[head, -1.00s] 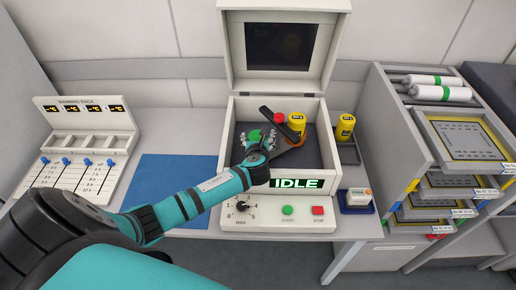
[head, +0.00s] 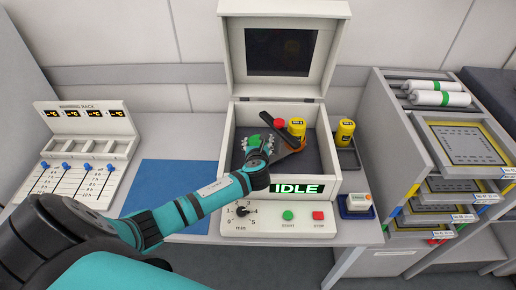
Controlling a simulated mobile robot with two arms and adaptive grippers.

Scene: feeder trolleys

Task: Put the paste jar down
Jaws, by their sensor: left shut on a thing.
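A yellow paste jar (head: 297,128) with a dark label stands upright inside the open white mixer box (head: 230,150), towards its back right. My left gripper (head: 291,137) reaches into the box from the left and is shut on this jar. Its dark finger and wrist cover the jar's lower part, so I cannot tell whether its base touches the box floor. A red round part (head: 280,122) and a green part (head: 252,140) show close to the gripper. My right gripper is out of view.
A second yellow jar (head: 345,131) stands on a dark tray (head: 348,159) right of the box. The raised lid (head: 285,90) is behind. A blue mat (head: 165,190) lies clear at left, beside the warming rack (head: 85,145). A shelf trolley (head: 400,190) stands at right.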

